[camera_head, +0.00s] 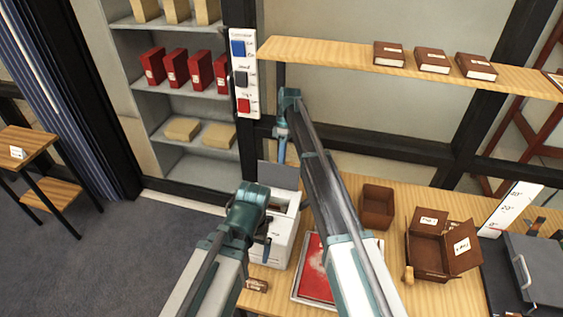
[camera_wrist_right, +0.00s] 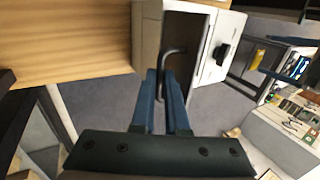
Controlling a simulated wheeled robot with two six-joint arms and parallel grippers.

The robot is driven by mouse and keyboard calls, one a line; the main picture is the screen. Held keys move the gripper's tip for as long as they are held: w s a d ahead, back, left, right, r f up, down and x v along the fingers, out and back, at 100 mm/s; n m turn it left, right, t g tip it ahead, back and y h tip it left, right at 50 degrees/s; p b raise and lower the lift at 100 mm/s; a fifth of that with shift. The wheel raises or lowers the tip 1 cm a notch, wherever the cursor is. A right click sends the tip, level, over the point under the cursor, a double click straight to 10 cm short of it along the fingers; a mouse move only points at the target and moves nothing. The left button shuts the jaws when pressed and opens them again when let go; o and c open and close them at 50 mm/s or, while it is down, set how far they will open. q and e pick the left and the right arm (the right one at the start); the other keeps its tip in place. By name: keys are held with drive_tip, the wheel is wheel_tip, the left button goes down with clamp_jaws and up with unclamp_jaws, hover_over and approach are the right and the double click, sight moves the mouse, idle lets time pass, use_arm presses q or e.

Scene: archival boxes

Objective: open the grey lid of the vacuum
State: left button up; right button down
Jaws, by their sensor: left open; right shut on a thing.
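The vacuum (camera_head: 283,243) is a white box at the left end of the wooden table. Its grey lid (camera_head: 278,175) is tilted up at the back of the box, and part of the top opening shows. My right gripper (camera_head: 282,160) points down at the lid's upper edge. In the right wrist view, my right gripper (camera_wrist_right: 164,78) is shut on the lid's dark curved handle (camera_wrist_right: 175,51), beside the vacuum's white body (camera_wrist_right: 211,62). My left gripper (camera_head: 267,252) is open and empty, in front of the vacuum; its fingers are partly hidden.
A red sheet in a tray (camera_head: 313,270) lies right of the vacuum, partly behind my right arm. A shelf with books (camera_head: 432,60) hangs above.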

drive_tip(key=c, duration=0.9)
unclamp_jaws()
drive_tip(key=shift+r, duration=0.15)
drive_tip(key=p+v, duration=0.6)
drive_tip(key=v, duration=0.1)
drive_tip(key=shift+w+r+p, duration=0.1)
drive_tip(key=shift+r+p, duration=0.05)
drive_tip(key=shift+p, duration=0.15)
